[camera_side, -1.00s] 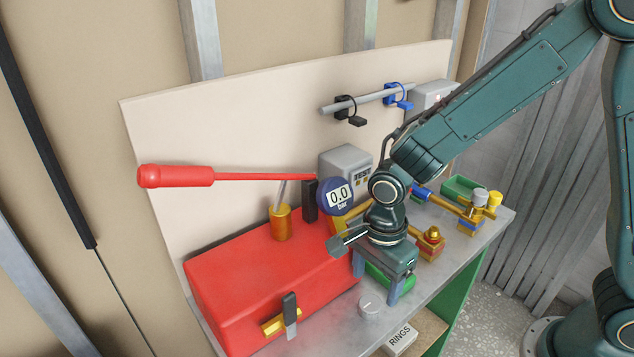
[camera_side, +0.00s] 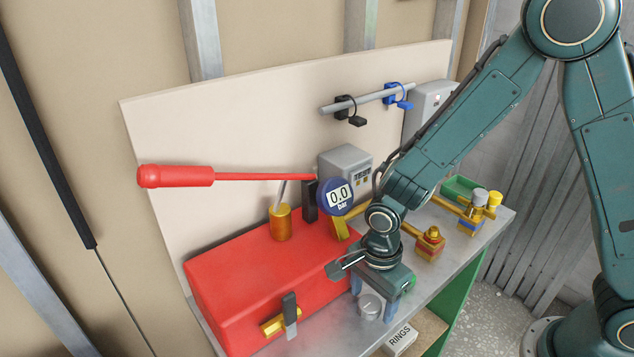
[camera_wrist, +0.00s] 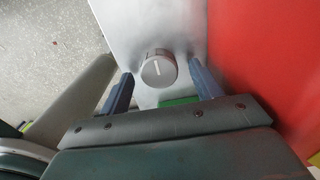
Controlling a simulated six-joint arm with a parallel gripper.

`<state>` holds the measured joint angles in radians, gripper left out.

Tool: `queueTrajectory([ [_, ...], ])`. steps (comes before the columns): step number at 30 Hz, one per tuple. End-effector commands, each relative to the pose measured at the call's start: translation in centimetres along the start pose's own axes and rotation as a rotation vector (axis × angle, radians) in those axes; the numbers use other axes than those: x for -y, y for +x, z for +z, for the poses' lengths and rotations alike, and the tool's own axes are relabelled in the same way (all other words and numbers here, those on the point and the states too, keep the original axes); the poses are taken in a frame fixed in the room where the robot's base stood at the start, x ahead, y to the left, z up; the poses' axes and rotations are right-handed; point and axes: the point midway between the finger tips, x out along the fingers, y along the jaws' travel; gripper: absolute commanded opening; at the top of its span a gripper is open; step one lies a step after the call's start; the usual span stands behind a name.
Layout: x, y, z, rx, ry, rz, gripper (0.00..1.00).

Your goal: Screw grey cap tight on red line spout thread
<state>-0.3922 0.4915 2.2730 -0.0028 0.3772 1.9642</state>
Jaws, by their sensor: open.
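The grey cap (camera_side: 370,306) is a short round knob with a white line on top. It lies on the metal bench in front of the red box, and it also shows in the wrist view (camera_wrist: 158,71). My gripper (camera_side: 373,298) points down over the cap. Its two blue-grey fingers are open, one on each side of the cap, with a gap visible on both sides in the wrist view. The red line spout (camera_side: 430,241) is a brass fitting on a red-banded block, behind and right of my gripper. Its thread is too small to make out.
The large red box (camera_side: 245,290) stands close left of my gripper, with a red-handled lever (camera_side: 180,176) and a gauge (camera_side: 338,196) reading 0.0 bar. A blue-banded block (camera_side: 470,225) with grey and yellow tops stands farther right. The bench edge is close in front.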

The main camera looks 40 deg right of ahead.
Motion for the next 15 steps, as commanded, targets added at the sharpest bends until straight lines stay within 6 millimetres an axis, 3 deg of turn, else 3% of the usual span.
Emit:
queueTrajectory([
  [9,0.0,-0.03,0.0,0.0,0.0,0.0,0.62],
  [15,0.0,-0.03,0.0,0.0,0.0,0.0,0.23],
])
